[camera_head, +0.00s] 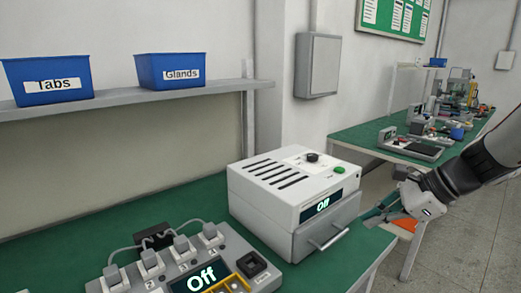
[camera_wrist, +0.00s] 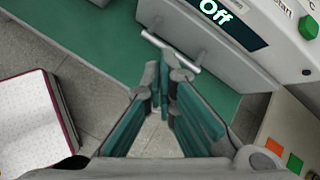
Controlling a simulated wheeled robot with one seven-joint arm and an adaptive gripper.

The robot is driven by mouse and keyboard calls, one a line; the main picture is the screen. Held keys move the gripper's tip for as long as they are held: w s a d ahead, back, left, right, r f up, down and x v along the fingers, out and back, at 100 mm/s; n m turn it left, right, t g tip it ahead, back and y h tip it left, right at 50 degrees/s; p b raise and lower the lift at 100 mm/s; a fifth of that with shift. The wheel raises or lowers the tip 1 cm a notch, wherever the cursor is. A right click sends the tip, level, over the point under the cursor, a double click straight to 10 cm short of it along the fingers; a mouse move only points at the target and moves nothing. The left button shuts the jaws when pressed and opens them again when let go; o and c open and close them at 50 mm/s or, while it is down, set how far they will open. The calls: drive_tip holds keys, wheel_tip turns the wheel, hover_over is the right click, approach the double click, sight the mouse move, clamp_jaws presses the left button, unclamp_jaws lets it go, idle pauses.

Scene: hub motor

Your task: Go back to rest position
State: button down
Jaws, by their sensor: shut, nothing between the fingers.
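My gripper (camera_head: 383,211) is at the right in the head view, at the front edge of the green bench (camera_head: 120,222), to the right of a white machine box (camera_head: 285,200). In the wrist view my gripper (camera_wrist: 167,75) shows its teal fingers drawn together at the tips, with nothing between them. The box has a drawer with a bar handle (camera_head: 328,238) and a display reading "Off". In the wrist view the handle (camera_wrist: 178,55) lies just beyond the fingertips. I cannot tell whether they touch it.
A grey unit (camera_head: 225,262) with several switches and an "Off" display stands on the bench at front. Blue bins "Tabs" (camera_head: 48,80) and "Glands" (camera_head: 170,71) sit on a shelf. Another green bench (camera_head: 365,138) with equipment stands behind. Floor at right is clear.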

drive_tip(key=s+a+r+n+g+h, duration=0.2)
drive_tip(key=s+a+n, duration=0.4)
drive_tip(key=s, duration=0.4)
drive_tip(key=s+a+r+n+g+h, duration=0.15)
drive_tip(key=s+a+n, duration=0.25)
drive_tip(key=s+n, duration=0.6)
drive_tip(key=s+d+n+h, duration=0.3)
drive_tip(key=s+n, duration=0.2)
drive_tip(key=s, duration=0.4)
wheel_tip(320, 180, up, 13)
drive_tip(key=t+p, duration=0.2)
drive_tip(key=p, duration=1)
drive_tip(key=shift+d+t, duration=0.35)
